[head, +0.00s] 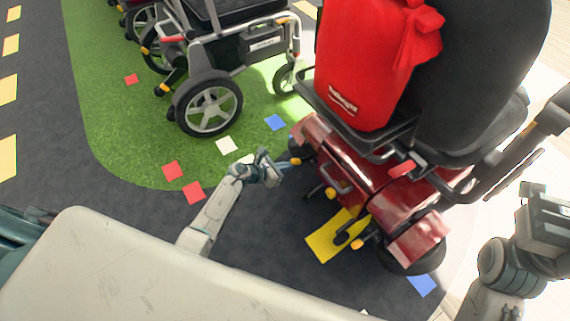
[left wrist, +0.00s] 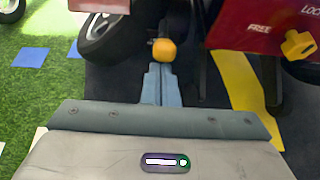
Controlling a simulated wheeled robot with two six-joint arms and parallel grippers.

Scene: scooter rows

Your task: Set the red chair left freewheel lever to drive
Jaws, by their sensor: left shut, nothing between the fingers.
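The red chair (head: 335,165) stands right of centre in the head view, its back towards me. A yellow-orange lever knob (head: 296,161) sticks out at the left of its red base; it also shows in the left wrist view (left wrist: 164,50). My left gripper (head: 281,166) is shut and empty. In the left wrist view its fingertips (left wrist: 160,72) point at this knob, very close; I cannot tell if they touch. Another yellow knob (left wrist: 298,44) sits on a red panel lettered FREE and LOC. My right gripper (head: 531,190) is at the right, its jaws unclear.
A red bag (head: 360,75) hangs on the chair's backrest. A grey wheelchair (head: 230,60) stands on green turf at the upper left. A yellow floor patch (head: 325,243) lies under the red chair's rear.

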